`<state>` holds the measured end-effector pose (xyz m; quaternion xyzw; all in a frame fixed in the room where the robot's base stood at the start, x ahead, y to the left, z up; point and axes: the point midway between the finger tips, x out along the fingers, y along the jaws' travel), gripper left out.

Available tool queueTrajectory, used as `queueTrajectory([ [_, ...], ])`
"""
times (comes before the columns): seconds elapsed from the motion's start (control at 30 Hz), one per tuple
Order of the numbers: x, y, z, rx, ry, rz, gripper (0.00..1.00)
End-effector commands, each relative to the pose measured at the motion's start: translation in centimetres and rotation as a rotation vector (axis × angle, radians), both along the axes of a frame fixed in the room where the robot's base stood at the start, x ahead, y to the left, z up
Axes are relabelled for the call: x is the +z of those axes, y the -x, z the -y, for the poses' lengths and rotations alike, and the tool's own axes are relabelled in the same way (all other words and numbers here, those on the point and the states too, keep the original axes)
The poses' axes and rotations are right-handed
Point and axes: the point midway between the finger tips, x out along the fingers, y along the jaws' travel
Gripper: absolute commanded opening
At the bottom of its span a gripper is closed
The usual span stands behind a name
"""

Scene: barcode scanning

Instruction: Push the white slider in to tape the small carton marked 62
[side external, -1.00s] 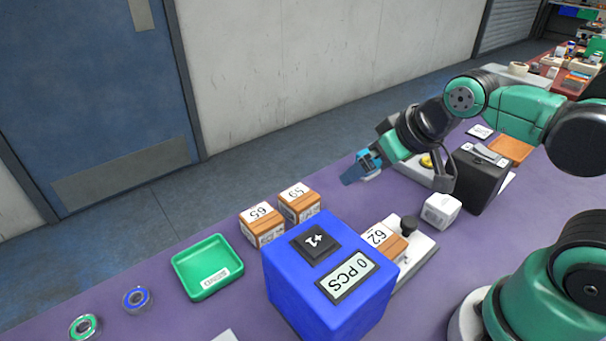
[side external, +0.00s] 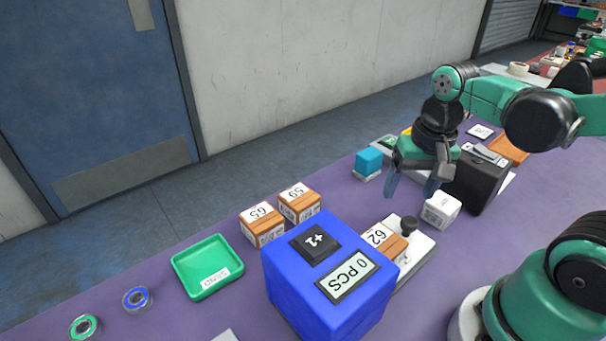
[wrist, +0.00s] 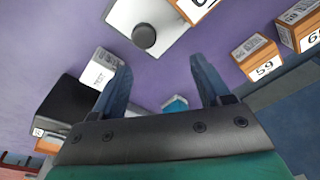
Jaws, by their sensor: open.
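The small carton marked 62 (side external: 384,240) is brown with a white label and sits on a white base, partly behind the blue counter box. In the wrist view only a corner of it (wrist: 197,8) shows at the top. The white slider (side external: 421,242) appears to be the pale plate with a black knob (side external: 408,226) beside the carton; it also shows in the wrist view (wrist: 125,18). My gripper (side external: 411,190) is open and empty, pointing down above the table behind the knob. In the wrist view, its fingers (wrist: 159,66) are spread with the knob ahead.
A white labelled block (side external: 440,211) and a black box (side external: 478,180) stand right of the slider. A blue cube (side external: 369,160) sits behind. Cartons 65 (side external: 262,225) and 59 (side external: 299,203), a green tray (side external: 208,266) and the blue counter box (side external: 320,290) are leftward.

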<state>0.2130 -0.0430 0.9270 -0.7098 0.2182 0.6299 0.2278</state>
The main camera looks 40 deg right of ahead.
Motion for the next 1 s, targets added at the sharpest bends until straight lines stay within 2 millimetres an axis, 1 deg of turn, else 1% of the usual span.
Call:
queueTrajectory([
  [0.03, -0.2, 0.5, 0.4, -0.066, -0.015, -0.048, 0.7],
  [0.07, -0.3, 0.8, 0.5, -0.097, -0.022, -0.072, 0.7],
  [0.17, -0.7, 1.2, 0.7, -0.147, -0.031, -0.111, 0.7],
  [0.27, -1.3, 1.2, 0.7, -0.148, -0.032, -0.114, 0.7],
  [0.5, -3.7, 1.2, 0.7, -0.144, -0.03, -0.111, 0.7],
  [0.7, -5.3, 1.2, 0.7, -0.143, -0.031, -0.11, 0.7],
  [0.83, -5.8, 1.2, 0.7, -0.143, -0.03, -0.11, 0.7],
  [1.0, -6.1, 1.3, 0.6, -0.142, -0.03, -0.11, 0.7],
])
